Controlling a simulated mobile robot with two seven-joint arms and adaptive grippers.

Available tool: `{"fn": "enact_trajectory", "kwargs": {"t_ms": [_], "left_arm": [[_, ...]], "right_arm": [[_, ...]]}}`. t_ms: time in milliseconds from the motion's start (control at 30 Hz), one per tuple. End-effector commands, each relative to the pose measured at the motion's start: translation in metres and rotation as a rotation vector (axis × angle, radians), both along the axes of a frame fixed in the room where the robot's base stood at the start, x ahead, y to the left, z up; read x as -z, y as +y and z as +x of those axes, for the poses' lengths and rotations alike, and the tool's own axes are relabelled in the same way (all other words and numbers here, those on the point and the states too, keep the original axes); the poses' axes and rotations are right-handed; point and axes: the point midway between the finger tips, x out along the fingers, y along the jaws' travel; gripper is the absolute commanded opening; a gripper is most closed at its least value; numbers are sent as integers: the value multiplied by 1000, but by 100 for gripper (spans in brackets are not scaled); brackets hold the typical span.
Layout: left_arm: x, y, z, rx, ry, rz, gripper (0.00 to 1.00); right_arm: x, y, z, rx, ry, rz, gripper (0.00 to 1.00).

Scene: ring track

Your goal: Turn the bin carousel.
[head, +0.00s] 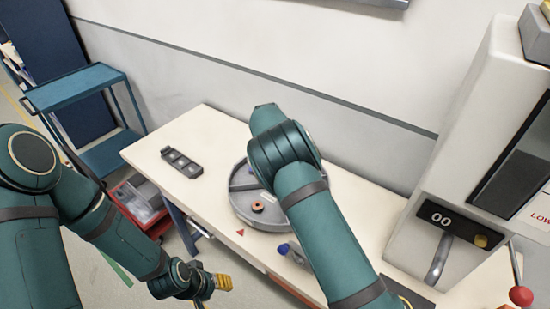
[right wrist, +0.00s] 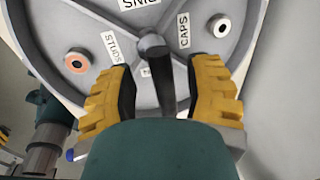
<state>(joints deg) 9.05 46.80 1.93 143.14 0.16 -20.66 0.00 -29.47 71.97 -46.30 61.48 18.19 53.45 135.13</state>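The bin carousel (head: 243,180) is a round grey tray with divided compartments on the table, partly hidden by my right arm in the head view. In the right wrist view the carousel (right wrist: 52,25) shows labels STUDS and CAPS, and others cut off or covered. A dark post with a round knob (right wrist: 152,44) stands near its middle. My right gripper (right wrist: 160,75) is open, its yellow fingers on either side of the post with gaps; it is hidden in the head view. My left gripper (head: 218,283) is low in front of the table, away from the carousel; its opening is unclear.
An orange ring (head: 257,207) and a pale ring (right wrist: 220,25) lie in the carousel. A dark slotted tray (head: 182,161) lies left on the table (head: 205,125). A grey-and-blue item (head: 291,251) sits at the front edge. A machine with a lever (head: 436,262) stands right.

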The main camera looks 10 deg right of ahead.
Motion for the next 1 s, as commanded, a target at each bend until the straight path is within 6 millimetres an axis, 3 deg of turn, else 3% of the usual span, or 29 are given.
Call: {"fn": "enact_trajectory", "kwargs": {"t_ms": [367,800,1000], "left_arm": [[0,0,0,0,0,0,47],[0,0,0,0,0,0,47],[0,0,0,0,0,0,47]], "right_arm": [[-12,1,2,-3,-12,1,50],[-90,12,-9,-3,-10,2,50],[-114,16,-13,-1,-8,1,50]]}}
